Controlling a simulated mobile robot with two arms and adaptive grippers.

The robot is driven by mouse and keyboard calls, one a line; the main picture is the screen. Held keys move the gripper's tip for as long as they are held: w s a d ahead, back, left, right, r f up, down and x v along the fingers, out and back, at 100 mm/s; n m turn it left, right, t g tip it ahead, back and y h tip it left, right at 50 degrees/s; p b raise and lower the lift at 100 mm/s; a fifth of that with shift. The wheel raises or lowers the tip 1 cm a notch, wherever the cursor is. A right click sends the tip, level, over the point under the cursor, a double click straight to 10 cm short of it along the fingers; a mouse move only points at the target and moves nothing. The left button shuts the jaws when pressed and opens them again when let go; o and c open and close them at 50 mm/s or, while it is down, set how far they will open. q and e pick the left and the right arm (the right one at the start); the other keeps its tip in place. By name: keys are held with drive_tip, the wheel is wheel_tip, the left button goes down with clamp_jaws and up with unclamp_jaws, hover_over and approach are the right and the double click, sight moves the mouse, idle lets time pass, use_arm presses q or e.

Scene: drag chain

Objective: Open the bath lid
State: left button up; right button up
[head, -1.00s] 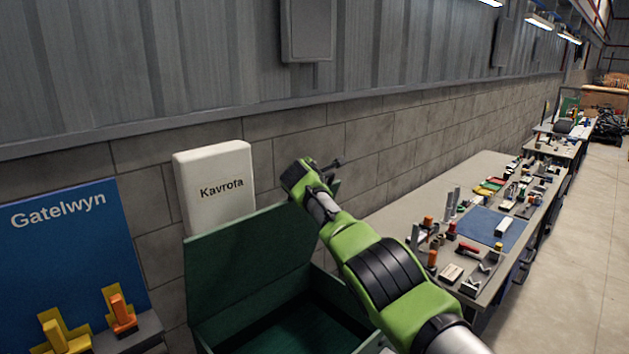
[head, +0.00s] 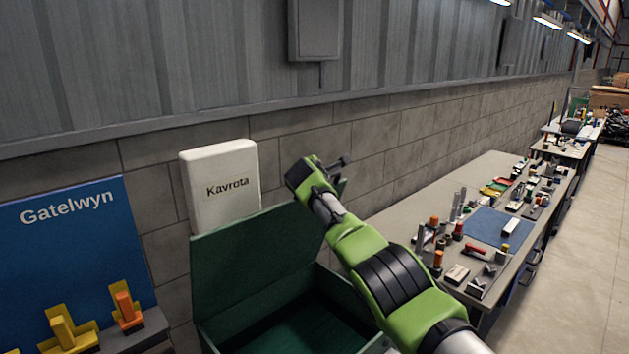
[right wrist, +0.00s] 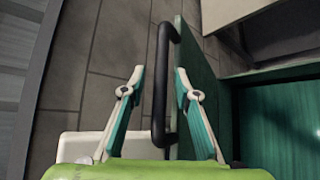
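The bath is a dark green box (head: 379,343) in the lower middle of the head view. Its lid (head: 245,262) stands raised, nearly upright, at the wall side, with the green inside of the bath exposed. My right gripper (head: 343,172) is at the upper right corner of the lid, partly behind it. In the right wrist view my right gripper (right wrist: 160,72) has its fingers spread. The black bar handle (right wrist: 158,85) of the lid (right wrist: 197,85) lies between them, with gaps on both sides. My left gripper is out of view.
A white Kavrota container (head: 222,188) stands behind the lid against the block wall. A blue Gatelwyn board (head: 75,245) with yellow and orange holders is at left. A workbench (head: 400,205) with tools runs along the right, beside open floor.

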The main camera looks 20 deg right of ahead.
drive_tip(key=v, duration=1.1)
drive_tip(key=shift+s+a, duration=0.2)
drive_tip(key=shift+f, duration=0.1)
